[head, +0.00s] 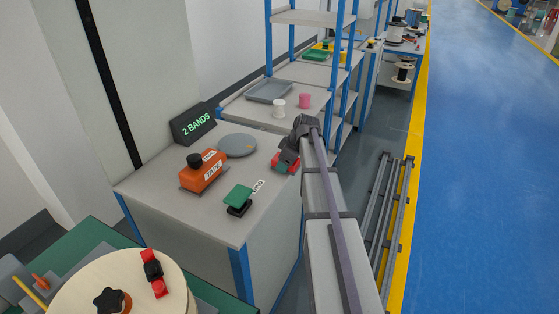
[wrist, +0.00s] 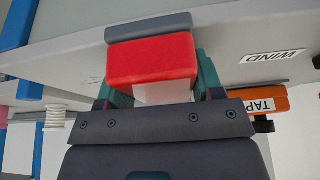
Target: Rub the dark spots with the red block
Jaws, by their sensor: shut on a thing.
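The red block (wrist: 152,62) is between the teal fingers of my gripper (wrist: 160,78) in the wrist view, with a grey layer along its far side. In the head view my gripper (head: 289,158) is at the right edge of the grey bench (head: 215,215), and a little of the red block (head: 280,167) shows below it. The gripper is shut on the block. I cannot tell whether the block touches the bench. I cannot make out any dark spots in either view.
On the bench are an orange tape unit (head: 204,177), a grey disc (head: 237,146), a green-topped item (head: 238,196) and a "2 BANDS" sign (head: 194,124). A pale drum (head: 75,294) is at the lower left. Shelving with a tray (head: 269,91) stands behind.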

